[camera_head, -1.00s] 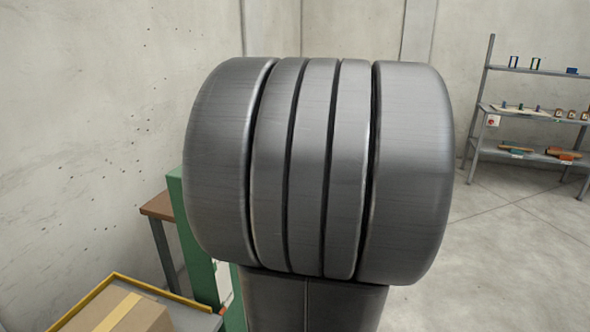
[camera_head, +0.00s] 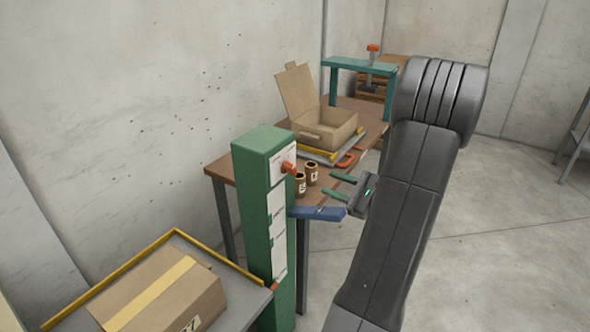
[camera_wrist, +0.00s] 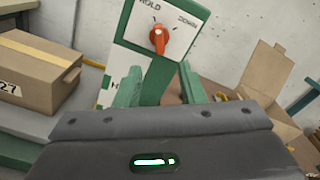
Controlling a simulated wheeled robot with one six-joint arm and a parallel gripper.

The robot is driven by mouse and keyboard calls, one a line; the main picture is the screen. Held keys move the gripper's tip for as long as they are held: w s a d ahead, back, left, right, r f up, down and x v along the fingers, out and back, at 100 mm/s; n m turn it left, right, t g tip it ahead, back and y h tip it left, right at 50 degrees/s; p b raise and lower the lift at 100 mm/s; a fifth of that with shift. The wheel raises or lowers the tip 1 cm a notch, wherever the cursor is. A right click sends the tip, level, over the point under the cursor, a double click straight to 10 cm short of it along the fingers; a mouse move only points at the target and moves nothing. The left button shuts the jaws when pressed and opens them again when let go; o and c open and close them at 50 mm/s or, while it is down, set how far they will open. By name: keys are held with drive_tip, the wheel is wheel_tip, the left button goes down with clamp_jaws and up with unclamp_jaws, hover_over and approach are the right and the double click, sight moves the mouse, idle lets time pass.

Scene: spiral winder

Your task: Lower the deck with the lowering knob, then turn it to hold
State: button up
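The orange lowering knob (camera_head: 288,168) is on the white plate near the top of a green post (camera_head: 250,175). In the wrist view the knob (camera_wrist: 159,40) sits between the words HOLD and DOWN; I cannot tell its exact setting. My gripper (camera_head: 328,185) is open and empty, its green fingers to the right of the knob and apart from it. In the wrist view the knob is beyond the fingertips (camera_wrist: 157,72), roughly between them. A grey deck with a yellow rail (camera_head: 215,257) is left of the post and bears a closed cardboard box (camera_head: 165,300).
A brown table (camera_head: 222,171) behind the post holds two brown jars (camera_head: 311,175) and an open cardboard box (camera_head: 325,128). A blue flat piece (camera_head: 318,213) is just below my gripper. A teal frame (camera_head: 345,64) stands farther back.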

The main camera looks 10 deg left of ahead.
sight(295, 171)
drive_tip(key=p+x, duration=0.1)
drive_tip(key=x, duration=1.1)
drive_tip(key=shift+p, duration=0.35)
drive_tip(key=shift+f, duration=0.1)
clamp_jaws()
